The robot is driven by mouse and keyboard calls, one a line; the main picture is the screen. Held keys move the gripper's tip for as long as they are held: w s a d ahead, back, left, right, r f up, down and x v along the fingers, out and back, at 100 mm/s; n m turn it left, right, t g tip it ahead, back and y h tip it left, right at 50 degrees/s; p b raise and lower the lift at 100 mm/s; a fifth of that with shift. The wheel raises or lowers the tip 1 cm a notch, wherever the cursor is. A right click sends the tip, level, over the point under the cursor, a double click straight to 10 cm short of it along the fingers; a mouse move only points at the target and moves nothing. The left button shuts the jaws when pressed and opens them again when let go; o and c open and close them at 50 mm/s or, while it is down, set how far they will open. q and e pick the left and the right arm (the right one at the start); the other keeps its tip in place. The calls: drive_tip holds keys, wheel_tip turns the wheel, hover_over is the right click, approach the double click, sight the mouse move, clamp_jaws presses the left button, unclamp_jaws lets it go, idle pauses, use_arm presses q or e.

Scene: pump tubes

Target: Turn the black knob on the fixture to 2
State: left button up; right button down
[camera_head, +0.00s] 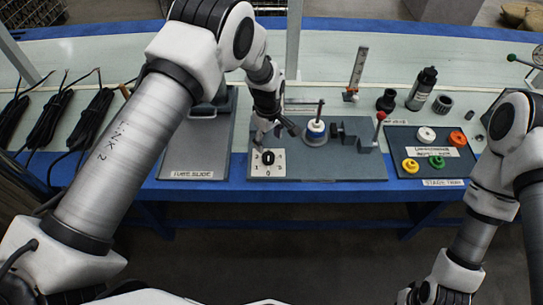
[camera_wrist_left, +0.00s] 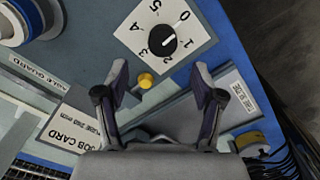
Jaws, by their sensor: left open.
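The black knob (camera_head: 267,157) stands on a white numbered dial plate (camera_head: 258,170) at the front left of the grey fixture board. In the left wrist view the knob (camera_wrist_left: 162,41) is near the top centre, ringed by numbers 0 to 5. A pale mark on it points to the right side of the dial, roughly between 0 and 1. My left gripper (camera_head: 275,132) is open and empty, just behind and above the plate. In the left wrist view its fingers (camera_wrist_left: 160,84) are spread apart below the dial, clear of the knob. My right gripper is not visible.
A yellow button (camera_wrist_left: 146,81) shows beside the dial plate. A blue and white post (camera_head: 316,130) and a grey clamp with a red-topped lever (camera_head: 380,117) stand to the right. A tray of coloured rings (camera_head: 433,179) lies farther right. Black cables lie at left.

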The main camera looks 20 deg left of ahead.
sight(269, 156)
use_arm(q)
drive_tip(key=f, duration=0.7)
drive_tip(key=shift+s+f+p, duration=0.2)
drive_tip(key=shift+p, duration=0.15)
drive_tip(key=c, duration=1.1)
